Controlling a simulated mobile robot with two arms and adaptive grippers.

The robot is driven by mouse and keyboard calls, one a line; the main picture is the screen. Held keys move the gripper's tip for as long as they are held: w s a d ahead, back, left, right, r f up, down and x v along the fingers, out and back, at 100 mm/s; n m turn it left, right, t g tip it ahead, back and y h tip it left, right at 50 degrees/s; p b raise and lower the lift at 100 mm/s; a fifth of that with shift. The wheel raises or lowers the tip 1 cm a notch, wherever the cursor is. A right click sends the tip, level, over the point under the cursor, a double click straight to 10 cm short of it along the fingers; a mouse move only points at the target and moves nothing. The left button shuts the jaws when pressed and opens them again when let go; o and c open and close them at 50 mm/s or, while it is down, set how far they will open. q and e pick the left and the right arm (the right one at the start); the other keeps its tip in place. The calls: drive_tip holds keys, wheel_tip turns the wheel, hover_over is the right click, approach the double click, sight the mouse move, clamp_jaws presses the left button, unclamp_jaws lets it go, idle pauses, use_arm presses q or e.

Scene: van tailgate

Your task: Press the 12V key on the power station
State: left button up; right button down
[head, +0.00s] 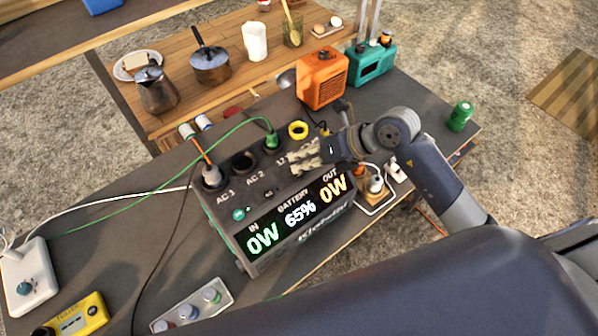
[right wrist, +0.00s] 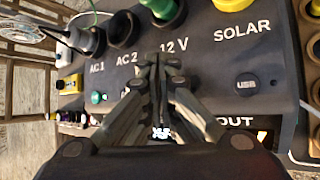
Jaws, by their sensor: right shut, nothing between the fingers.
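The power station (head: 222,222) stands on the dark table, its display reading IN 0W, BATTERY 65% and OUT 0W. A green-lit key (head: 239,213) is below the AC 1 label; it also shows in the right wrist view (right wrist: 98,97). My right gripper (head: 297,160) is shut and empty over the top panel. In the right wrist view its fingertips (right wrist: 158,62) are just beside the 12 V label (right wrist: 174,46). The 12V key is hidden behind the fingers; I cannot tell whether they touch it. The USB key (right wrist: 246,84) is to the right. My left gripper is not in view.
A green plug (head: 271,141) and a grey plug (head: 211,176) stand up from the panel beside a yellow-ringed socket (head: 298,130). An orange heater (head: 322,78) and a teal box (head: 371,63) stand behind. Cables cross the table to the left.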

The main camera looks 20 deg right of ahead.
idle(0.4)
drive_tip(key=shift+f, duration=0.1)
drive_tip(key=shift+f+b, duration=0.35)
drive_tip(key=shift+f, duration=0.2)
idle(0.4)
drive_tip(key=shift+r, duration=0.1)
drive_tip(key=shift+r+p, duration=0.4)
drive_tip(key=shift+r, duration=0.15)
wheel_tip(320, 180, up, 6)
drive_tip(key=p, duration=0.4)
drive_tip(key=shift+p, duration=0.35)
